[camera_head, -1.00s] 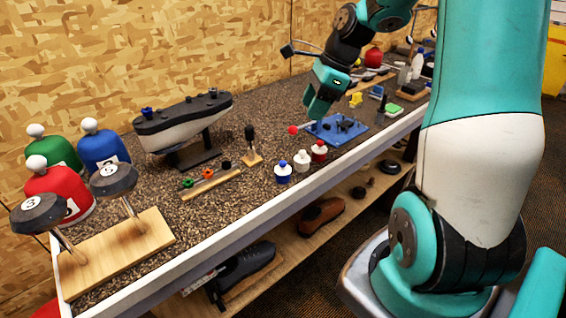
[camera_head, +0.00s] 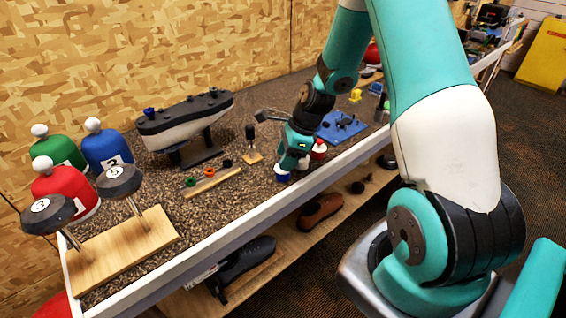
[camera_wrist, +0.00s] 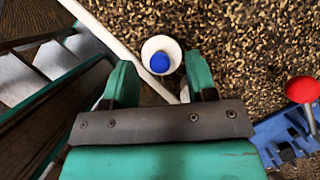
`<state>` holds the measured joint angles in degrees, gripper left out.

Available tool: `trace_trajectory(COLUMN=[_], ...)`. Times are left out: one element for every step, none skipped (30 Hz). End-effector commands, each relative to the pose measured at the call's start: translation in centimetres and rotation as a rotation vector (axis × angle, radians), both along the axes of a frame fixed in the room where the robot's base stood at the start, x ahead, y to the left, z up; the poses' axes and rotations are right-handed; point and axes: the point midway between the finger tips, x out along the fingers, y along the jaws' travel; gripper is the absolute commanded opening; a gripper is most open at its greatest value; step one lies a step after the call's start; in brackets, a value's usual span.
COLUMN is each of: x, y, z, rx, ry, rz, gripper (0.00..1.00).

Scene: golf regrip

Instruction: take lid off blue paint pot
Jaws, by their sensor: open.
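The blue paint pot (camera_head: 282,177) stands near the front edge of the bench, mostly covered by my gripper (camera_head: 286,163) in the head view. In the wrist view its white round top with a blue knob (camera_wrist: 160,62) shows from above. My gripper (camera_wrist: 161,80) is open there, with one green finger on each side of the pot's top and the knob near the gap between the fingertips. The lid is on the pot. Contact between fingers and lid cannot be made out.
A blue rack (camera_head: 342,127) lies behind; a red ball on a stick (camera_wrist: 302,90) shows in the wrist view. A wooden strip with coloured pieces (camera_head: 212,182) lies left. The white bench edge (camera_head: 240,228) is near.

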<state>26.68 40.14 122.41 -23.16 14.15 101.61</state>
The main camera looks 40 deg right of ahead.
Motion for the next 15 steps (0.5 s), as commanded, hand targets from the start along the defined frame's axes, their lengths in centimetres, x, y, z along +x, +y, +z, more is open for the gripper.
trace_trajectory(x=[0.07,0.09,0.17,0.20,0.22,0.23,0.24,0.24,0.24,0.24,0.24,0.24,0.23,0.23,0.23], y=[0.24,0.32,0.38,0.40,0.41,0.41,0.42,0.40,0.41,0.41,0.41,0.41,0.41,0.41,0.41], z=[-0.47,-0.73,-0.97,-1.08,-1.15,-1.20,-1.21,-1.20,-1.20,-1.20,-1.20,-1.19,-1.19,-1.19,-1.19], rx=[0.001,0.001,0.000,-0.001,-0.001,-0.001,-0.001,-0.002,-0.002,-0.002,-0.002,-0.002,-0.002,-0.002,-0.001], ry=[0.003,0.003,0.001,0.001,0.000,0.000,0.000,-0.001,-0.001,-0.001,-0.001,-0.001,-0.001,-0.001,-0.001], rz=[0.001,0.001,0.000,0.000,0.000,0.000,0.000,0.001,0.001,0.001,0.001,0.001,0.001,0.001,0.001], gripper=[0.52,0.52,0.52,0.52,0.52,0.52,0.52,0.52,0.52,0.52,0.49,0.40,0.33,0.26,0.17])
